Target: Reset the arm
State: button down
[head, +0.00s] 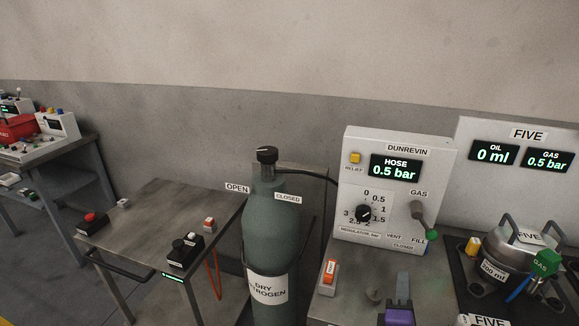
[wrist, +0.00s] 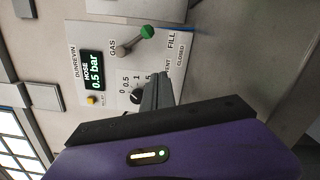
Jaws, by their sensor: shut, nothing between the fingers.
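My gripper (head: 403,283) shows at the bottom of the head view, its grey fingers pointing up above a purple body. In the wrist view my gripper (wrist: 158,82) is shut and empty, in front of the lower part of the DUNREVIN panel. The DUNREVIN panel (head: 348,190) stands behind it in the head view and reads hose 0.5 bar. Its regulator dial (head: 363,214) and green-knobbed gas lever (head: 425,218) are apart from the gripper in the head view; the lever's knob is by FILL. In the wrist view the fingers hide part of the dial's scale.
A dark green nitrogen cylinder (head: 270,235) stands left of the panel. A metal cart (head: 150,215) with buttons is further left. An orange switch (head: 329,272) sits on the bench. A metal pot (head: 510,258) with a green GAS connector (head: 545,262) is at the right.

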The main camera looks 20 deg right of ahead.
jog(key=shift+w+a+r+m+t+y, duration=0.2)
jog(key=shift+w+a+m+t+y, duration=0.15)
jog(key=shift+a, duration=0.2)
jog(key=shift+w+a+r+m+t+y, duration=0.15)
jog(key=shift+w+a+r+m+y, duration=0.15)
jog(key=shift+a+y, duration=0.2)
jog(key=a, duration=0.1)
jog(key=s+a+m+y, duration=0.1)
jog(key=a+t+y, duration=0.1)
jog(key=shift+s+a+f+m+y, duration=0.15)
jog(key=shift+a+f+m+y, duration=0.1)
jog(key=shift+a+f, duration=0.1)
jog(key=s+a+f+m+t+y, duration=0.1)
jog(key=s+a+m+y, duration=0.35)
jog(key=s+a, duration=0.4)
jog(key=s+a+r+m+g+y, duration=0.1)
jog(key=s+m, duration=0.6)
jog(key=s, duration=1.7)
jog(key=shift+a+g+y, duration=0.65)
jog(key=shift+g, duration=0.25)
